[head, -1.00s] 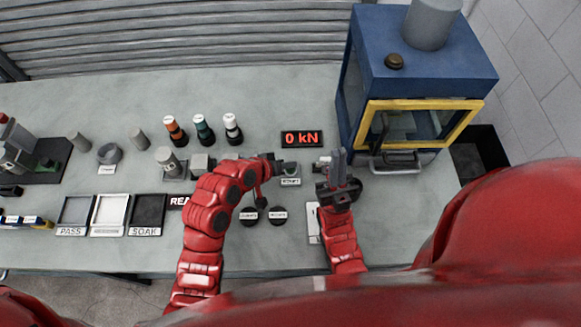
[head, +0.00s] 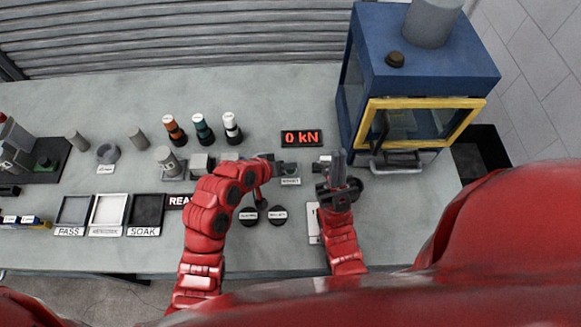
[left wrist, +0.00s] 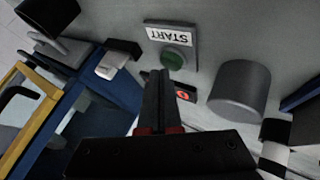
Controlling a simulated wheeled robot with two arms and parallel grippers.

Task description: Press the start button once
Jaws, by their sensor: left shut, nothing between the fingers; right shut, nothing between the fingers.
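The start button is a green round button (left wrist: 174,60) on a small plate (left wrist: 185,34) marked START, which reads upside down in the left wrist view. In the head view a small labelled plate (head: 290,181) lies just below my left gripper (head: 292,168), which covers its upper part. In the left wrist view the shut, empty fingers of my left gripper (left wrist: 158,82) point towards the button. Their tips appear just beside its lower edge; I cannot tell whether they touch it. My right gripper (head: 338,160) is shut and empty, to the right of the plate.
A red 0 kN display (head: 302,138) stands behind the plate. A blue machine (head: 425,75) with a yellow-framed door (head: 470,112) stands at the right. Two black round knobs (head: 278,214) sit in front. Several bottles (head: 202,130) and trays (head: 74,213) are further left.

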